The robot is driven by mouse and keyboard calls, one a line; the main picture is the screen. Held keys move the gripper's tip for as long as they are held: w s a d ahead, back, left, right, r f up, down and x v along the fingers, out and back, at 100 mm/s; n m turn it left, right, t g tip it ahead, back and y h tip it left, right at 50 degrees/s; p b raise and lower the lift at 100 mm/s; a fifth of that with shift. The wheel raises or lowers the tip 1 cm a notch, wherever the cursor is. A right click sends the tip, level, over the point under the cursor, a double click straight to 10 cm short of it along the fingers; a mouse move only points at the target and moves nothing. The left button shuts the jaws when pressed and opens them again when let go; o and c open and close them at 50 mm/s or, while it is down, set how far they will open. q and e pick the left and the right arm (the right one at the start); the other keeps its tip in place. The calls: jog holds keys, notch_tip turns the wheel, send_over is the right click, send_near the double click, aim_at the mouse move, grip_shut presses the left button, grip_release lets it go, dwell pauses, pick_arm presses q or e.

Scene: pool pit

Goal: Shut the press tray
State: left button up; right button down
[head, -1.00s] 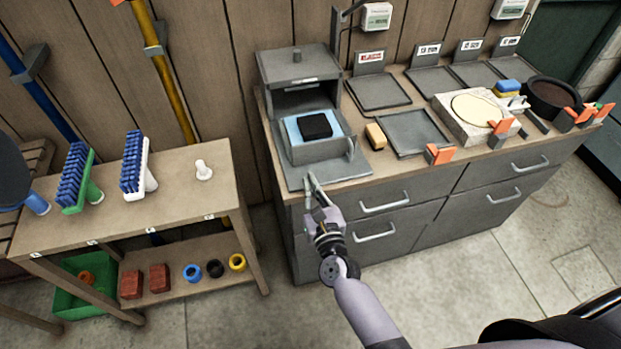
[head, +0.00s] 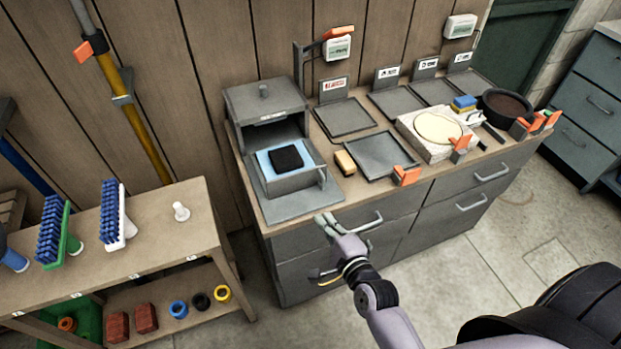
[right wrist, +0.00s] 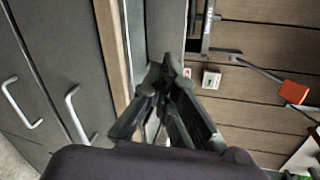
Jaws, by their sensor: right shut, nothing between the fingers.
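The press (head: 266,108) is a grey metal box with a knob on top, at the left end of the counter. Its tray (head: 292,183) stands out of the front over a grey base plate (head: 325,192). A blue sheet (head: 265,160) and a black block (head: 287,158) lie in the tray. A small upright handle (head: 321,177) is at the tray's front right. My right gripper (head: 323,218) is shut and empty at the counter's front edge, in front of the base plate and apart from the tray. In the right wrist view its fingertips (right wrist: 172,72) meet. My left gripper is out of view.
A sponge (head: 345,162) and a flat grey tray (head: 380,155) lie right of the press. A stone block (head: 432,150) and a dark bowl (head: 507,106) stand farther right. Drawer handles (head: 358,222) project below the counter. A brush table (head: 110,240) stands left.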

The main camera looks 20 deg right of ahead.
jog(key=d+n, duration=0.1)
jog(key=n, duration=0.1)
jog(key=b, duration=0.7)
send_near(308, 183)
jog(key=w, duration=0.1)
jog(key=w+f, duration=0.1)
jog(key=shift+w+a+f+g, duration=0.25)
jog(key=shift+w+f+g, duration=0.05)
jog(key=shift+w+f, duration=0.1)
jog(key=w+b, duration=0.1)
jog(key=w, duration=0.2)
jog(key=shift+w+r+b, duration=0.2)
jog(key=shift+w+b, duration=0.05)
jog(key=shift+b, duration=0.1)
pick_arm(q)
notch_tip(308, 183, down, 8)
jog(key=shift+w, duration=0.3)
pick_arm(e)
jog(key=shift+w+r, duration=0.1)
